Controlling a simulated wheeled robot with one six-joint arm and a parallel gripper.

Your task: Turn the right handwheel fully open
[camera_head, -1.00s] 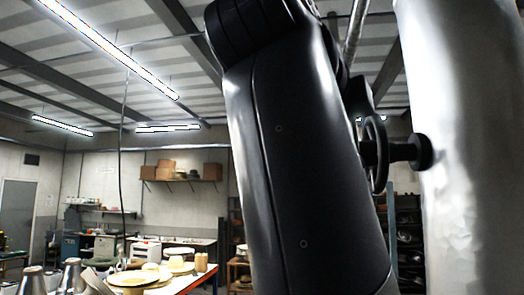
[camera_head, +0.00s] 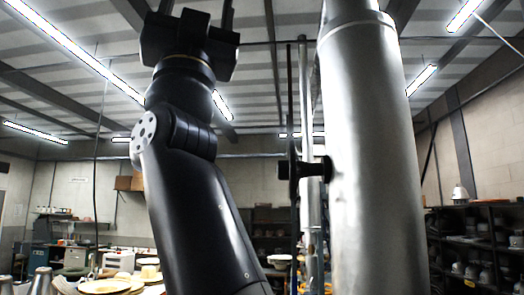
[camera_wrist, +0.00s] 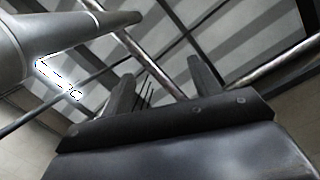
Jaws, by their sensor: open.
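A dark handwheel (camera_head: 293,168) shows nearly edge-on in the head view. Its short dark stem runs right into a thick silvery vertical pipe (camera_head: 375,150). Whether it is the right handwheel of a pair, and how far it is turned, I cannot tell. My gripper (camera_head: 197,8) is raised at the top of the head view, higher in the picture and left of the wheel, and its fingers reach the frame edge. In the wrist view my gripper (camera_wrist: 161,80) has its two fingers apart with nothing between them. No handwheel is recognisable in that view.
Thinner vertical pipes (camera_head: 304,120) stand behind the wheel. Dark shelves (camera_head: 475,245) with metal items are at the right. Another pipe (camera_wrist: 60,45) crosses the wrist view's upper left.

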